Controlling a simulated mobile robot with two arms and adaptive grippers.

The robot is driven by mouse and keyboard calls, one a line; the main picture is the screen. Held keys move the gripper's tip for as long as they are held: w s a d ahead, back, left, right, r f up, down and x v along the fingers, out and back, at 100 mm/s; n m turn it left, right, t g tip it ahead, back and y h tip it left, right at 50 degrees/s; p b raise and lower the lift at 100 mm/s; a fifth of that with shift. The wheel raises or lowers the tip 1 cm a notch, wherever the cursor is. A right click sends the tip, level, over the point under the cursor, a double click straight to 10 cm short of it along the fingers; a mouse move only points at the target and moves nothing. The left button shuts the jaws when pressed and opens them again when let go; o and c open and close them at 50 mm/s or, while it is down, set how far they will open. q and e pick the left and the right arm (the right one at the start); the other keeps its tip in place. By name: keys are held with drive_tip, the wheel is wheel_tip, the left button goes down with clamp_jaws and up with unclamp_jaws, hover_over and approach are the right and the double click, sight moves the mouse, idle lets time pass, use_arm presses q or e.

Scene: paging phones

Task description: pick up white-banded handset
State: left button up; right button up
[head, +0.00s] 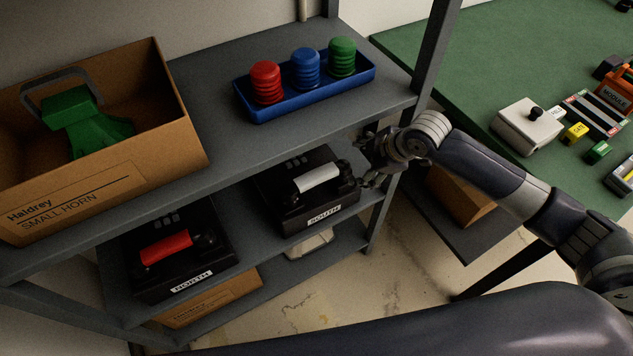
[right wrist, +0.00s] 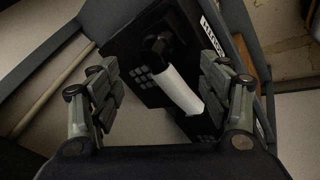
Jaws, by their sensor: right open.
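The white-banded handset (head: 317,178) lies across the black phone labelled SOUTH (head: 308,212) on the middle shelf. It has dark ends and a white middle. My right gripper (head: 371,160) is at the right end of this phone, near the shelf post. In the right wrist view the white band (right wrist: 180,90) shows between the two spread fingers of my right gripper (right wrist: 160,100), which is open and empty. I cannot tell the exact gap between the fingers and the handset. My left gripper is not in view.
A phone labelled NORTH (head: 168,271) with a red-banded handset (head: 166,247) sits to the left. Above, the top shelf (head: 215,120) holds a blue tray (head: 310,101) of coils and a cardboard box (head: 177,170) with a green horn. A shelf post (head: 428,62) stands beside my right arm.

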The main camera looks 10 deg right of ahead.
sight(344, 170)
drive_tip(key=x, duration=1)
drive_tip(key=shift+w+a+f+b, duration=0.1)
drive_tip(key=shift+a+b, duration=0.2)
drive_tip(key=shift+a, duration=0.05)
drive_tip(key=c, duration=1.3)
